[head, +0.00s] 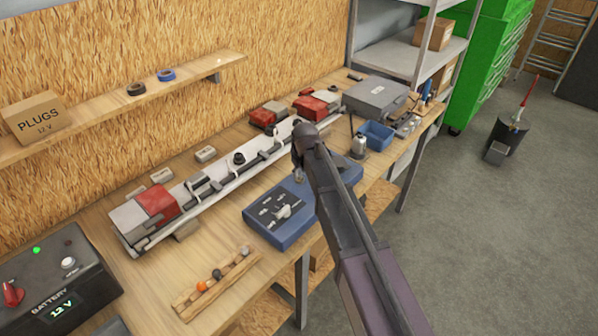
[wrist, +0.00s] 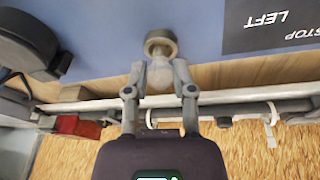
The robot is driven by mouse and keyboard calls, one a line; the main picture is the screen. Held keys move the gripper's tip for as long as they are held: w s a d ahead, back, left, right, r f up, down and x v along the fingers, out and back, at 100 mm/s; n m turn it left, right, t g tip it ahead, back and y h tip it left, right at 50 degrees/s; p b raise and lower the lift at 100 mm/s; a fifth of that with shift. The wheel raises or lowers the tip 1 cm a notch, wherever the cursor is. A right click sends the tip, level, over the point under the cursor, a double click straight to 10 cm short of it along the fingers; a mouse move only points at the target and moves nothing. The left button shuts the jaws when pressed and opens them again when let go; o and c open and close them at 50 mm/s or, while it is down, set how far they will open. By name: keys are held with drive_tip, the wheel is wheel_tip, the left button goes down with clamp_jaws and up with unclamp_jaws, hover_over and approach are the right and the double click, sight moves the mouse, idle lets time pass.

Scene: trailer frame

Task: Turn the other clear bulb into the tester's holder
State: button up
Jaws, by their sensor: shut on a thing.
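The blue tester (head: 262,224) lies on the bench in the head view, partly covered by my arm. In the wrist view its round holder (wrist: 160,35) shows as a tan ring on the blue top. My gripper (wrist: 159,82) is shut on a clear bulb (wrist: 160,75), one finger on each side of the glass. The bulb's base end is at the holder's ring and lines up with it. I cannot tell how deep it sits. In the head view my arm hides most of the gripper and the bulb.
A wooden rack (head: 190,300) with several small bulbs, one orange, stands left of the tester. The trailer light bar (head: 200,195) lies behind it. A blue bin (head: 375,136) and a grey case (head: 375,97) are at the right. A battery box (head: 60,290) is front left.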

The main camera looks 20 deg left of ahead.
drive_tip(key=shift+f+b, duration=0.4)
drive_tip(key=shift+f, duration=0.05)
idle(0.4)
drive_tip(key=shift+m, duration=0.3)
drive_tip(key=shift+a+m+h, duration=0.1)
drive_tip(key=shift+m+h, duration=0.3)
drive_tip(key=shift+m, duration=1)
drive_tip(key=shift+m+t+h, duration=0.3)
drive_tip(key=shift+m+h, duration=0.1)
drive_tip(key=shift+m, duration=1.3)
drive_tip(key=o, duration=0.8)
